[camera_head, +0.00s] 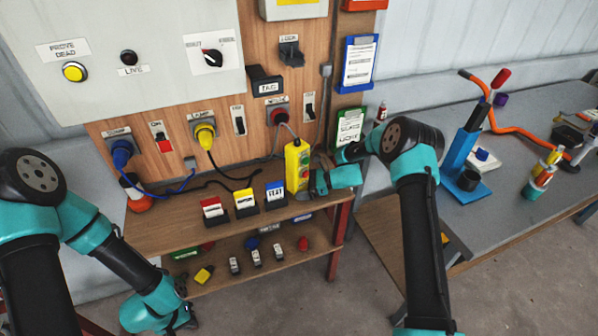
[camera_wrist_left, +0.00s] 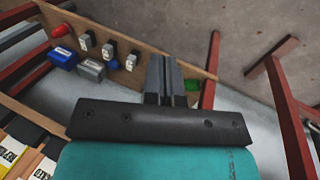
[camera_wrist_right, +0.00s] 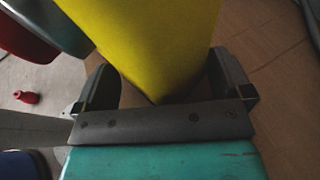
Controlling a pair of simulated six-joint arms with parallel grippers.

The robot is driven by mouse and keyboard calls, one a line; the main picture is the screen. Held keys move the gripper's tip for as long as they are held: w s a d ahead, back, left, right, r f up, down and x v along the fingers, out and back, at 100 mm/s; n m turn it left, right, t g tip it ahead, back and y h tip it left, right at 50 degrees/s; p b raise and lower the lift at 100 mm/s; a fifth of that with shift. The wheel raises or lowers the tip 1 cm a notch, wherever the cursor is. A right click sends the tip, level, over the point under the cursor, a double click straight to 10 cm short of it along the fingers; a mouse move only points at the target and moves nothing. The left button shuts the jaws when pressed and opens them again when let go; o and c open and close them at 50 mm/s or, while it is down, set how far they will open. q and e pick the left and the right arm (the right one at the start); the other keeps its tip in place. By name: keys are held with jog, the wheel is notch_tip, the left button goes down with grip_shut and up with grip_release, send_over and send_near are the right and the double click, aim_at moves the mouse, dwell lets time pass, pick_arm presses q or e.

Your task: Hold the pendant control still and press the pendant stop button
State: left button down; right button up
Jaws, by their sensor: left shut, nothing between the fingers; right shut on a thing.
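The yellow pendant control (camera_head: 292,168) hangs upright on its cable in front of the wooden panel, above the bench top. Small coloured buttons (camera_head: 304,172) show on its right-hand face; which one is the stop button is too small to tell surely. My right gripper (camera_head: 314,183) is shut on the lower part of the pendant. In the right wrist view the yellow body (camera_wrist_right: 150,40) stands between its two fingers. My left gripper (camera_wrist_left: 166,80) is shut and empty, low at the front left in the head view, well away from the pendant.
Red, yellow and blue tag holders (camera_head: 246,203) stand on the bench top (camera_head: 165,229) left of the pendant. Padlocks (camera_head: 256,257) and other small items lie on the shelf below. Plugs and cables (camera_head: 205,136) hang on the panel. A grey table (camera_head: 400,165) with tools stands right.

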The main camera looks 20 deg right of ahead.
aim_at(306, 175)
pick_arm(q)
jog(key=w+d+r+t, duration=0.2)
jog(key=w+d+t, duration=0.1)
jog(key=w+d, duration=0.65)
jog(key=w+d+r+t, duration=0.3)
jog(key=w+d+t, duration=0.1)
jog(key=w+d, duration=0.6)
jog(key=d+r+t, duration=0.1)
jog(key=d+r, duration=0.1)
jog(key=d, duration=0.3)
jog(key=w+d+r+t, duration=0.1)
jog(key=d+r, duration=0.1)
jog(key=d, duration=0.3)
jog(key=w+d+r+t, duration=0.1)
jog(key=d, duration=0.4)
jog(key=shift+w+d+r+m, duration=0.25)
jog(key=shift+d+r+m, duration=0.05)
jog(key=shift+r, duration=0.1)
jog(key=s+d+r+t, duration=0.1)
jog(key=d+r, duration=0.2)
jog(key=d, duration=0.4)
jog(key=s+d+r+n+t, duration=0.1)
jog(key=s+d+r+t, duration=0.1)
jog(key=d+r, duration=0.2)
jog(key=d, duration=0.3)
jog(key=shift+r, duration=0.3)
jog(key=shift+w, duration=0.15)
jog(key=w+a, duration=0.4)
jog(key=w, duration=0.3)
jog(key=shift+w, duration=0.3)
